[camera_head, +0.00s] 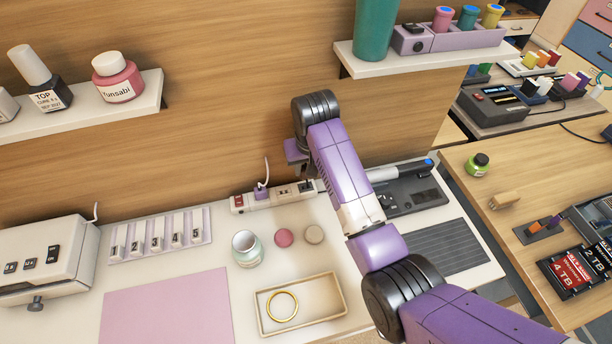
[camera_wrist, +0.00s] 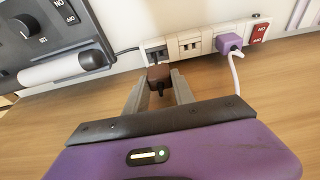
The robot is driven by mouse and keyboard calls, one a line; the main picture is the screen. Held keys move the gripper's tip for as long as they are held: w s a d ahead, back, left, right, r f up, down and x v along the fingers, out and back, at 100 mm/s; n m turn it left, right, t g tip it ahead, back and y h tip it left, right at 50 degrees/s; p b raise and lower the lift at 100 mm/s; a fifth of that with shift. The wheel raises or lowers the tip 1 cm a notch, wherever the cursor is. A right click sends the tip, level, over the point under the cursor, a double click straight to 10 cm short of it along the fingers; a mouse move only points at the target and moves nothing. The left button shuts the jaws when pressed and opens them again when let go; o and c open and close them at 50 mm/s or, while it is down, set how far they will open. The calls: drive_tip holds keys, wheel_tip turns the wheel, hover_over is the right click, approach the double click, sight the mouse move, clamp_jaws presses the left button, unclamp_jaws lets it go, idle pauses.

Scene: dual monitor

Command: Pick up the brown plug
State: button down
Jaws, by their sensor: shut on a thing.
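The brown plug (camera_wrist: 158,74) sits between the two fingertips of my gripper (camera_wrist: 158,88) in the wrist view, with a finger on each side. My gripper is shut on it. The plug is right by the dark socket end of the white power strip (camera_wrist: 192,44); I cannot tell whether it still touches the socket. In the head view my purple hand (camera_head: 297,155) is above the right end of the power strip (camera_head: 238,202), and the plug is not clear there.
A dark grey device (camera_head: 405,190) with a pen-like rod lies to the right. A jar (camera_head: 246,248) and a tray (camera_head: 262,325) stand in front. The wooden wall (camera_head: 230,110) is close behind.

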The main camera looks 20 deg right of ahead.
wheel_tip(320, 180, up, 16)
drive_tip(key=p, duration=0.1)
drive_tip(key=shift+p, duration=0.35)
drive_tip(key=shift+r, duration=0.1)
drive_tip(key=shift+r+p, duration=1.6)
drive_tip(key=shift+p, duration=0.4)
